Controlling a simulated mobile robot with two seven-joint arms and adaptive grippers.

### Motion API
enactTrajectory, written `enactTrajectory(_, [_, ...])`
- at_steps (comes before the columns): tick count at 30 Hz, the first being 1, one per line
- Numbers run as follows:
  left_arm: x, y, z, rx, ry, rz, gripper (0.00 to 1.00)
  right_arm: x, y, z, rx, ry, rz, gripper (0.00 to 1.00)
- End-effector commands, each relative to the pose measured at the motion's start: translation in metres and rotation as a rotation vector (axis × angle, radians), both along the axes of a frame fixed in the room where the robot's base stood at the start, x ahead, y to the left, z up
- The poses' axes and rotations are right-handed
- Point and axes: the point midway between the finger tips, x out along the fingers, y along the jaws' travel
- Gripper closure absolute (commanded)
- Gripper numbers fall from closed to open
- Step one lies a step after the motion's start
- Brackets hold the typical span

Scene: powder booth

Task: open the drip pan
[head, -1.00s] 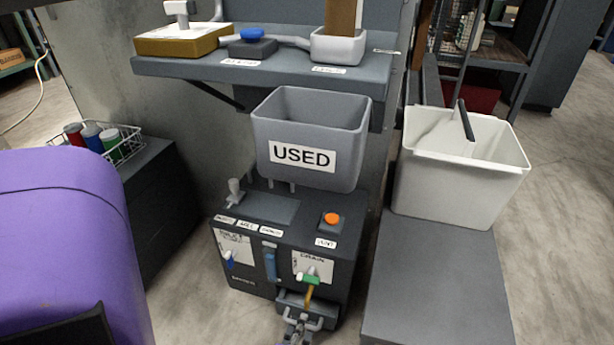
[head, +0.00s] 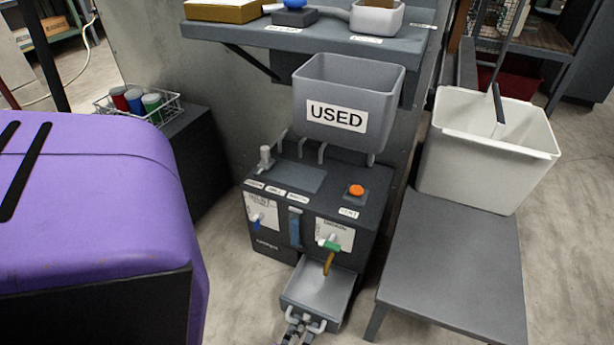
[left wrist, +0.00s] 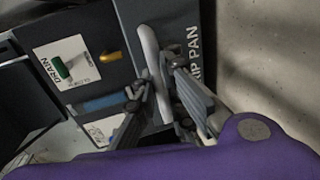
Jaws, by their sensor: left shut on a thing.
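The drip pan (head: 318,287) is a grey, shallow tray pulled out from the bottom of the dark machine (head: 330,205). It is empty as far as I can see and sits below the brass drain spout (head: 328,264). My left gripper (head: 300,330) is at the pan's front and is shut on its light grey handle (head: 313,321). In the left wrist view the handle (left wrist: 150,50) runs between the fingers of the left gripper (left wrist: 165,88), beside the partly hidden "DRIP PAN" label (left wrist: 193,55). My right gripper is not in view.
The green-handled drain valve (head: 328,245) is above the pan. A grey "USED" bin (head: 345,100) hangs behind the machine. A grey bench (head: 450,265) with a white bucket (head: 487,150) stands close on the right. Bare floor (head: 235,300) lies left of the pan.

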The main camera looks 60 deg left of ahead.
Motion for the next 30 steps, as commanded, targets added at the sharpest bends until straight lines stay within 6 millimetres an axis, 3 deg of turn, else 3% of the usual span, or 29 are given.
enactTrajectory(13, [-0.0005,-0.0027,0.0010,0.000,-0.003,-0.003,1.00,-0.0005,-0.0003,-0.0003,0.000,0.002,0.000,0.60])
enactTrajectory(14, [-0.0005,-0.0027,0.0010,0.000,-0.003,-0.003,0.89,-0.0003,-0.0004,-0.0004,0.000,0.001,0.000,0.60])
enactTrajectory(16, [-0.0005,-0.0027,0.0010,0.000,-0.003,-0.003,0.81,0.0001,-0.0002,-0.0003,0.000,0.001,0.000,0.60])
enactTrajectory(30, [-0.0013,-0.0012,0.0006,0.001,-0.002,-0.001,0.81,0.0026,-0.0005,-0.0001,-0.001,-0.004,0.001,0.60])
